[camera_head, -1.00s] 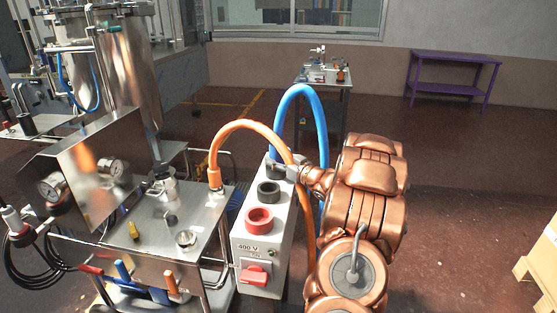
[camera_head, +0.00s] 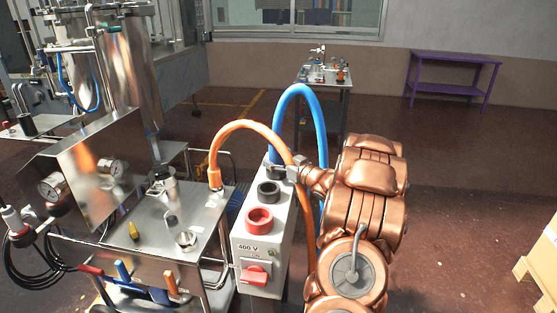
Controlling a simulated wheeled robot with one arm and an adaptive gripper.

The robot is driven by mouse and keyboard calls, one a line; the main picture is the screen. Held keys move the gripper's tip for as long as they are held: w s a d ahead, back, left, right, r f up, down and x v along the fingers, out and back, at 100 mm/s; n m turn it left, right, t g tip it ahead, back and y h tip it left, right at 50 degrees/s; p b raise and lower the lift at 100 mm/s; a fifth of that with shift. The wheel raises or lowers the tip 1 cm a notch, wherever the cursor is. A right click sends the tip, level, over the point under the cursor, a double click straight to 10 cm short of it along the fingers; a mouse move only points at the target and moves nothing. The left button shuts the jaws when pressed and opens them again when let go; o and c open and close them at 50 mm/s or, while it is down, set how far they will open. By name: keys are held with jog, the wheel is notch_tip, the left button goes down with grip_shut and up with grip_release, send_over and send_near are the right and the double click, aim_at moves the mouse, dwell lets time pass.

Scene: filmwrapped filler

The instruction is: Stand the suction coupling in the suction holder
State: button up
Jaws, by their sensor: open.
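I cannot tell for certain which hose end is the suction coupling. The blue hose (camera_head: 296,92) loops up, and its left end comes down to a small dark fitting (camera_head: 272,158) at the far end of the grey box (camera_head: 284,225). That fitting appears upright, but its base and any holder under it are not clear. The orange hose (camera_head: 249,125) ends in an upright orange fitting (camera_head: 214,176) at the steel cart's edge. My gripper (camera_head: 292,173) is open, just right of the dark fitting and above the box's right edge; nothing visible is held.
The box carries a black ring socket (camera_head: 269,191), a red ring socket (camera_head: 259,218) and a red switch (camera_head: 256,274). A purple table (camera_head: 455,58) stands far back.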

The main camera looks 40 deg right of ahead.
jog(key=shift+w+a+f, duration=0.1)
jog(key=shift+w+a, duration=0.05)
jog(key=shift+a, duration=0.1)
jog(key=s, duration=1.2)
jog(key=shift+s, duration=0.15)
jog(key=shift+d, duration=0.1)
